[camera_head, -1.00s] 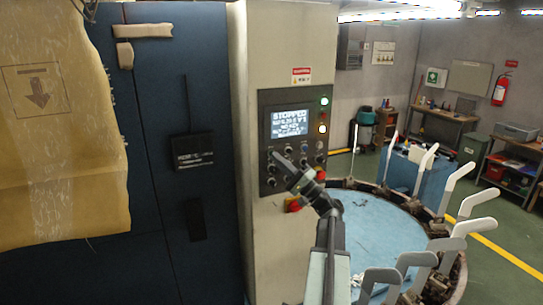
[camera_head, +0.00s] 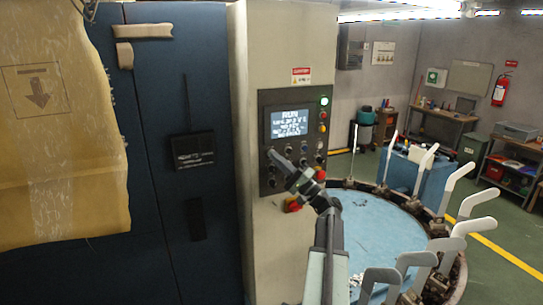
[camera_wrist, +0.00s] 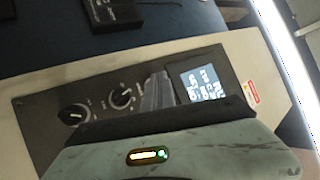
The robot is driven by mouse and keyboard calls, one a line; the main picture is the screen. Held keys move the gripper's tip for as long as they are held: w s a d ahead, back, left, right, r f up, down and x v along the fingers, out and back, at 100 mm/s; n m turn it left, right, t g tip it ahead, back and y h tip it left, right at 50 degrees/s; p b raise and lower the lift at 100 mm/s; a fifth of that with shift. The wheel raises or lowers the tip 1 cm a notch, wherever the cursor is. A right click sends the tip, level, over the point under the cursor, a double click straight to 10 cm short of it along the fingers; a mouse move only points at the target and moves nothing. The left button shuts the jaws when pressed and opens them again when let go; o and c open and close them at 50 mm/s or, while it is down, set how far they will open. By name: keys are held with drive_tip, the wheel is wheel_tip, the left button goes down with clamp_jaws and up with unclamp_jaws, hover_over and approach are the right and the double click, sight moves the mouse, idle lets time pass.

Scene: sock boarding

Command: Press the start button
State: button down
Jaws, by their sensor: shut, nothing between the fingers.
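The control panel (camera_head: 268,122) is set in the pale machine column. Its screen (camera_head: 290,123) reads RUN, and the screen also shows in the wrist view (camera_wrist: 204,82). A green lamp (camera_head: 324,101) is lit at the panel's upper right. My gripper (camera_head: 273,154) is shut and empty, its tip at the row of controls below the screen. I cannot tell whether it touches a button, and the start button itself is not clearly visible. In the wrist view, knobs (camera_wrist: 75,114) show to the left of my gripper (camera_wrist: 158,84).
A red emergency stop (camera_head: 293,204) sits low on the column. A round blue table (camera_head: 375,235) ringed with several white sock forms (camera_head: 460,172) stands to the right. Yellowed cardboard (camera_head: 60,190) hangs at the left before the blue cabinet (camera_head: 160,90).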

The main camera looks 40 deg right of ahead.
drive_tip(key=shift+s+a, duration=0.3)
drive_tip(key=shift+s, duration=0.45)
drive_tip(key=s, duration=0.1)
drive_tip(key=s+a, duration=0.1)
drive_tip(key=s, duration=0.1)
drive_tip(key=s+a, duration=0.1)
drive_tip(key=shift+s, duration=0.35)
drive_tip(key=shift+f, duration=0.1)
idle(0.6)
